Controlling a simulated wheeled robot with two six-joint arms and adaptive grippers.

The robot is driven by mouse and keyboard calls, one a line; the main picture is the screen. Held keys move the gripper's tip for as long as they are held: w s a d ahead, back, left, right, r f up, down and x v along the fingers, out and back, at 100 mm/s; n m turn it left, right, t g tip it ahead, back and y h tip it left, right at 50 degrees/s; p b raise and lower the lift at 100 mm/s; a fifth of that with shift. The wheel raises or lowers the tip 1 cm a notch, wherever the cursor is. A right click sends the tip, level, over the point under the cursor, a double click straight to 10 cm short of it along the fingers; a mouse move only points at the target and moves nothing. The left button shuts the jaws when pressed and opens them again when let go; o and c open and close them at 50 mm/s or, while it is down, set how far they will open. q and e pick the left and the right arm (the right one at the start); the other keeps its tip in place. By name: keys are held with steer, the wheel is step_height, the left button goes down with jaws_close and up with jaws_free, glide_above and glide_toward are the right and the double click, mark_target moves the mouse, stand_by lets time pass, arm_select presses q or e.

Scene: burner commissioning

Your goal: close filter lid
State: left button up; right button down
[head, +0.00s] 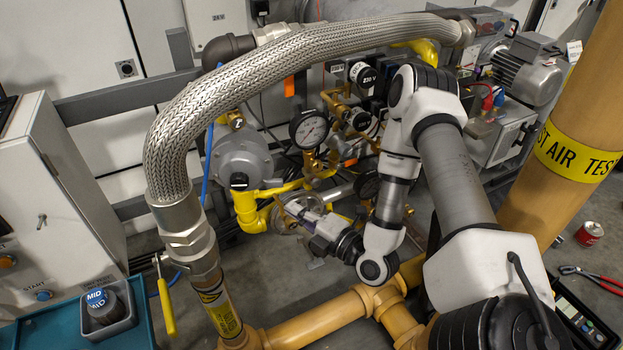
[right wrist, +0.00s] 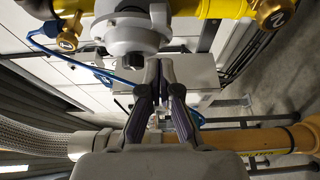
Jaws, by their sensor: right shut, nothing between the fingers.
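My right gripper (head: 294,209) reaches in from the right, low among the pipework, with its fingers together and nothing between them. In the head view its tips overlap a round silver-grey body (head: 284,222) on the yellow gas line, probably the filter. In the right wrist view the shut fingers (right wrist: 160,66) point at the lower edge of a grey round housing (right wrist: 125,38). I cannot tell whether they touch it. The lid's position is not clear, as the fingers and wrist cover part of this area. My left gripper is not in view.
A braided hose (head: 250,75) arches over the area. A pressure gauge (head: 309,129) and a grey regulator (head: 240,160) sit close by. Yellow-tan pipes (head: 318,318) run below. A yellow-handled valve lever (head: 167,308) hangs at the left. A blue-green tray (head: 60,330) stands lower left.

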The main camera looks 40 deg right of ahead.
mark_target(276, 184)
steer(key=w, duration=0.2)
steer(key=w+d, duration=0.1)
steer(key=w, duration=0.1)
steer(key=w+d+b, duration=0.1)
steer(key=w, duration=0.1)
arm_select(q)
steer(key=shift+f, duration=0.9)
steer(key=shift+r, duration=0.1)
arm_select(e)
steer(key=shift+w+d+r+p, duration=0.15)
steer(key=shift+r+p, duration=0.1)
steer(key=shift+p, duration=0.15)
arm_select(q)
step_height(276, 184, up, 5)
steer(key=p, duration=0.4)
arm_select(e)
steer(key=w+d+n+g+y, duration=0.1)
steer(key=w+d+n+y, duration=0.2)
steer(key=w+d+y, duration=0.1)
steer(key=shift+w+d+f+n+g+y, duration=0.2)
steer(key=shift+w+n+g+y, duration=0.15)
steer(key=shift+w+y, duration=0.45)
steer(key=shift+r, duration=0.15)
